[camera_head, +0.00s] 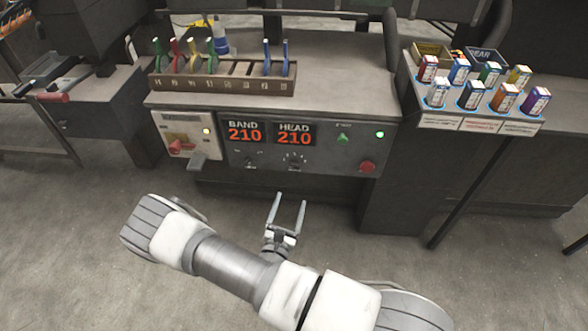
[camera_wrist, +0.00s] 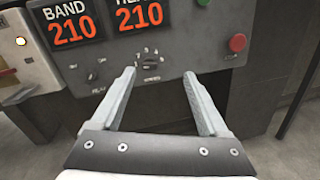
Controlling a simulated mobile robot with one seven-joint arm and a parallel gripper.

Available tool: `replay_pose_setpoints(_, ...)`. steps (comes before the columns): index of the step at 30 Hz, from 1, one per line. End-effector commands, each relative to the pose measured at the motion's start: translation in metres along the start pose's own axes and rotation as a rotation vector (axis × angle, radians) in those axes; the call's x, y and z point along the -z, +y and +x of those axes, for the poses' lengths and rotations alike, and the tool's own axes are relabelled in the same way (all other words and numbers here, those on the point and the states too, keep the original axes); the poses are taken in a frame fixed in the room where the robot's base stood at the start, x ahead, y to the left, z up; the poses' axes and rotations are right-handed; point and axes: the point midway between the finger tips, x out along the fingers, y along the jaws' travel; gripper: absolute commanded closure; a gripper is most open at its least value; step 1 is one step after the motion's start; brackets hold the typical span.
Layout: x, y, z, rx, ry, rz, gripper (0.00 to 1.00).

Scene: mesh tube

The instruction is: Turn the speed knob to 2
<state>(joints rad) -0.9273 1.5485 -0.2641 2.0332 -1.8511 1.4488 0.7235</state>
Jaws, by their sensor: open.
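The speed knob is a small dark dial on the grey control panel, ringed by small numbers. It shows in the head view (camera_head: 295,161) below the HEAD display and in the wrist view (camera_wrist: 149,65). Its exact setting is too small to read. My gripper (camera_head: 289,199) is open and empty in front of the panel, with its fingers pointing towards it. In the wrist view the knob lies between and just beyond the two fingertips (camera_wrist: 159,73), nearer the left one. The fingers appear apart from the knob.
The BAND display (camera_head: 244,132) and HEAD display (camera_head: 294,134) both read 210. The floor before the panel is clear.

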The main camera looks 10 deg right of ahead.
Motion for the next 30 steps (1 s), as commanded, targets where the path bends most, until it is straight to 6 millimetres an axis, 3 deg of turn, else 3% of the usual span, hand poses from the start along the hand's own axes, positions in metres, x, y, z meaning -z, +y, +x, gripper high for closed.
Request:
replay_pose_setpoints(1, 0.016, -0.003, -0.004, -0.042, 0.016, -0.024, 0.22)
replay_pose_setpoints(4, 0.032, -0.003, -0.009, -0.099, 0.042, -0.049, 0.22)
replay_pose_setpoints(11, 0.042, -0.003, -0.005, -0.131, 0.058, -0.061, 0.22)
replay_pose_setpoints(17, 0.044, 0.001, 0.03, -0.128, 0.055, -0.059, 0.22)
replay_pose_setpoints(30, 0.05, 0.013, 0.124, -0.125, 0.055, -0.059, 0.22)
